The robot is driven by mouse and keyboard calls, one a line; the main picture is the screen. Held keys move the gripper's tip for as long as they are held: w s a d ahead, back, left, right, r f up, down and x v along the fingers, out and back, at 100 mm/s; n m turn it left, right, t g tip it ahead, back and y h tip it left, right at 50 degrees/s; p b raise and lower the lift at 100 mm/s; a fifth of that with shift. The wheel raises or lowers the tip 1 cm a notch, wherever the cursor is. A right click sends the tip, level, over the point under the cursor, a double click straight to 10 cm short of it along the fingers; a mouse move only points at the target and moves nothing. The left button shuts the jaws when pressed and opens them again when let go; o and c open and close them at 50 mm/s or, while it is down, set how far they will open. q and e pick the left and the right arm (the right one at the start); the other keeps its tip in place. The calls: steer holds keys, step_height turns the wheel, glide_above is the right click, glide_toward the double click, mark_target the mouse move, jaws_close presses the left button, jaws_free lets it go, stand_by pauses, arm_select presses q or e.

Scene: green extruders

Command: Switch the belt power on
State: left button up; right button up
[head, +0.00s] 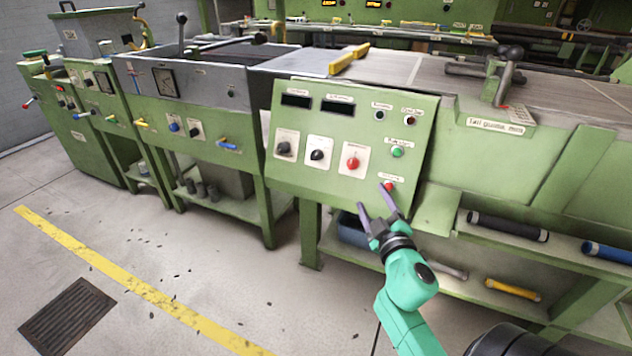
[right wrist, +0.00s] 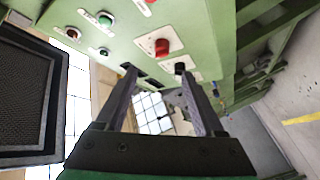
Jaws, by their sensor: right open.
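The green control panel (head: 340,190) faces me. Its lower row has two black knobs, left (head: 284,148) and middle (head: 317,155), and a red knob (head: 352,162), each on a white plate. A green button (head: 397,152) and a red button (head: 389,187) are on the right side. The labels are too small to read, so I cannot tell which control is belt power. My right gripper (head: 371,196) is open and empty, in front of the panel's lower right. In the right wrist view, the gripper (right wrist: 158,75) points past a red knob (right wrist: 162,46). My left gripper is out of view.
Two dark displays (head: 296,100) top the panel. A yellow-handled tool (head: 349,58) lies on the belt table (head: 390,66). Rollers (head: 507,226) lie on the shelf at lower right. The floor left of the arm is open, with a yellow line (head: 130,277) and a grate (head: 68,318).

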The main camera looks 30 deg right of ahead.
glide_toward(354, 167)
steer(key=x, duration=0.8)
steer(key=shift+w+d+b, duration=0.1)
steer(key=shift+d+b, duration=0.05)
steer(key=shift+b, duration=0.15)
steer(key=shift+w+d, duration=0.1)
steer(key=shift+w, duration=0.15)
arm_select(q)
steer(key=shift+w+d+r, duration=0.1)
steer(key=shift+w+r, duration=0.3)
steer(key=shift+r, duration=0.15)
arm_select(e)
jaws_close()
